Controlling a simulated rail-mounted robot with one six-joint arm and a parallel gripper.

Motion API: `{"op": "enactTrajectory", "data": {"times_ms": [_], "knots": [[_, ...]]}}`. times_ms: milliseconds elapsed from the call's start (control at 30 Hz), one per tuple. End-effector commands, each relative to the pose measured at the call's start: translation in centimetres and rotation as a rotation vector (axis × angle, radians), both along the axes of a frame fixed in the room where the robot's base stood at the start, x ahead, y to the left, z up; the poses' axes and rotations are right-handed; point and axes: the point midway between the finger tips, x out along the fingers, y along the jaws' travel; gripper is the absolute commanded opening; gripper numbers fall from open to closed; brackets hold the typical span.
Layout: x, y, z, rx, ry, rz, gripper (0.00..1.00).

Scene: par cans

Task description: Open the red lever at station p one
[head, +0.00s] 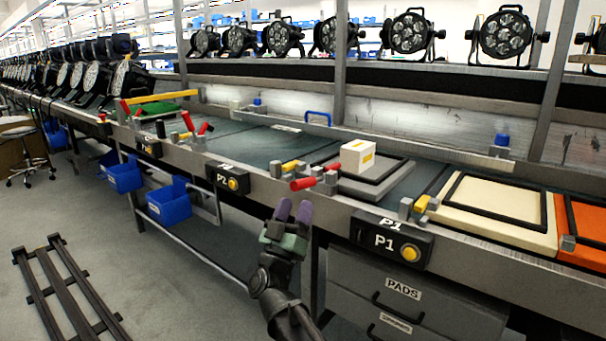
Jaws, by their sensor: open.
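The P1 station sign (385,241) is a dark box with a yellow button on the bench's front edge. To its left, a red lever (303,184) with a grey clamp body (328,180) sits at the front edge of a grey tray (375,186). The lever's red end points left, roughly level and toward the front. My gripper (293,211), with purple fingertips, is open and empty. In the picture it is just below the red lever, with a small gap between them. Whether it touches anything in depth is hard to tell.
A white box (358,157) stands on the grey tray. Yellow levers (290,167) and (421,205) sit nearby on the bench edge. The P2 sign (228,179) is to the left. Blue bins (169,202) hang under the bench, and a dark slatted rack (66,290) lies on the floor.

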Motion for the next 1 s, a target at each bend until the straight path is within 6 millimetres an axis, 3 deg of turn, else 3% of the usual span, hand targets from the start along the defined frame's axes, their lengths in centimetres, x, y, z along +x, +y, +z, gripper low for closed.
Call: {"op": "enactTrajectory", "data": {"times_ms": [33,200,567,900,1000], "knots": [[1.0,-0.4,1.9,0.001,0.0,-0.002,0.52],[3.2,-1.4,4.0,0.001,0.001,0.0,0.52],[4.1,-1.9,4.3,0.0,0.0,0.001,0.52],[4.0,-1.9,4.3,0.0,0.0,0.001,0.03],[4.0,-1.9,4.3,0.0,0.0,0.001,0.0]]}}
